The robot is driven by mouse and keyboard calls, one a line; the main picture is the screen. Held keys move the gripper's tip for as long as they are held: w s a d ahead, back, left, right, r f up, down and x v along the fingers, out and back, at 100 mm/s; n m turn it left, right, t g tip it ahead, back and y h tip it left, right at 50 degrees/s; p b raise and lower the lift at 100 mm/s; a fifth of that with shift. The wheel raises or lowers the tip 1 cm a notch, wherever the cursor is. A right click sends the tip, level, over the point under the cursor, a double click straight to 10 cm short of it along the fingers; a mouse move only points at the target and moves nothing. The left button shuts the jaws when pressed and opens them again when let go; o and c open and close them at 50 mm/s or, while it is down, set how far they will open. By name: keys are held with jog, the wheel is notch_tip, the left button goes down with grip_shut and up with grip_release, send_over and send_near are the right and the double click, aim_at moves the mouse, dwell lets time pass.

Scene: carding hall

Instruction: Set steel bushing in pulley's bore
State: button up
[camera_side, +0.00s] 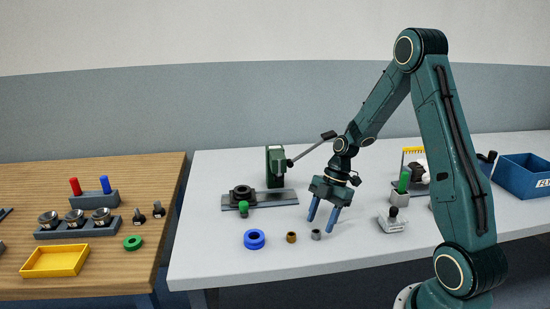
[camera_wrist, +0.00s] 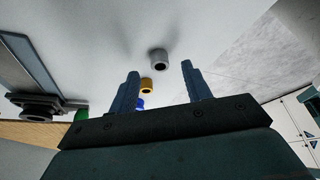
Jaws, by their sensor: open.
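The steel bushing (camera_side: 316,234) is a small grey ring standing on the white table, clear of my gripper. In the wrist view the bushing (camera_wrist: 160,57) shows beyond and between the two fingers, its dark hole visible. My gripper (camera_side: 321,225) is open and empty, pointing down just above and near the bushing. Its fingers also show in the wrist view (camera_wrist: 160,68). A dark flanged round part (camera_side: 242,190), which looks like the pulley, sits on a grey plate further back left. It also shows in the wrist view (camera_wrist: 40,107). Its bore is hard to make out.
A brass bushing (camera_side: 291,237) and a blue ring (camera_side: 254,239) stand left of the steel one. A green knob (camera_side: 243,207) is before the pulley, and a dark green press-like block with a lever (camera_side: 275,167) behind. A grey block (camera_side: 393,222) is to the right.

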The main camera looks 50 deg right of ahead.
aim_at(316, 235)
jog(key=shift+x, duration=1.4)
grip_shut()
